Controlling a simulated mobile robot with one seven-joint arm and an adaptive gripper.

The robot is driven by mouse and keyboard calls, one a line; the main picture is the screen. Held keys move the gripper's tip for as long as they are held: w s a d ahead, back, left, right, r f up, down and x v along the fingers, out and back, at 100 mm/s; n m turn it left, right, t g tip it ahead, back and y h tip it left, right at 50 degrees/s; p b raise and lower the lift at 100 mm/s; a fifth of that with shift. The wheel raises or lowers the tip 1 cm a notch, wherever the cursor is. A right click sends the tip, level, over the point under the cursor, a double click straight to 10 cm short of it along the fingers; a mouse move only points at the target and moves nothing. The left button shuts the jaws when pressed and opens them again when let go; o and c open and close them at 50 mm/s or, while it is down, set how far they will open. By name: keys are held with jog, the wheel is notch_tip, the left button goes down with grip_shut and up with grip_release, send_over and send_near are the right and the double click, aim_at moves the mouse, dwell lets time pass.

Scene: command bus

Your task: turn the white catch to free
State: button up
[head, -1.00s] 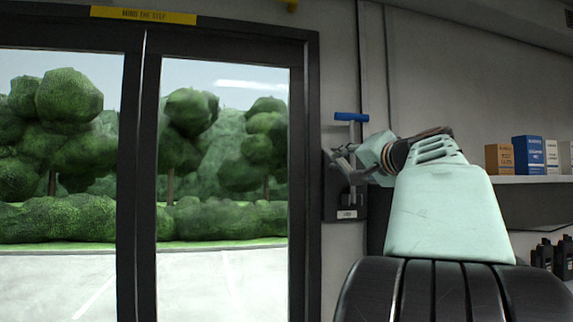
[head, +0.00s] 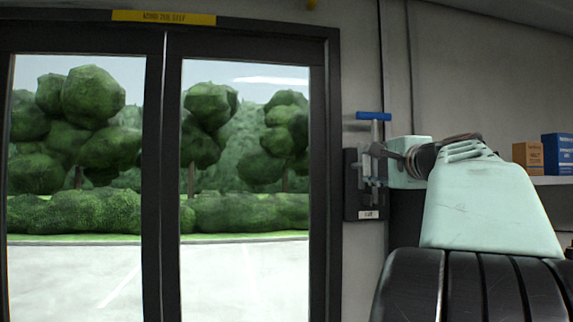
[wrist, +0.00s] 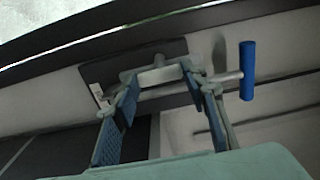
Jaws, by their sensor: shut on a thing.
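The white catch (wrist: 158,77) shows in the wrist view as a pale bar on a dark wall plate (wrist: 203,48). My gripper (wrist: 158,72) is shut on it, one fingertip at each end of the pale bar. In the head view my gripper (head: 373,165) reaches from the right to the dark plate (head: 351,205), below a blue-topped T-handle (head: 373,116). The fingers hide the catch there. The blue handle end (wrist: 247,70) stands just right of my fingers in the wrist view, on a light stem.
A dark-framed glass door (head: 155,170) fills the left, with a yellow step sign (head: 163,17) above. A small label (head: 368,214) is on the plate's lower part. A shelf (head: 555,181) with boxes (head: 528,157) stands to the right, behind my arm.

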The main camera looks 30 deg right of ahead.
jog(key=shift+r, duration=0.1)
dwell(0.4)
jog(key=o, duration=1.2)
jog(key=shift+c, duration=0.2)
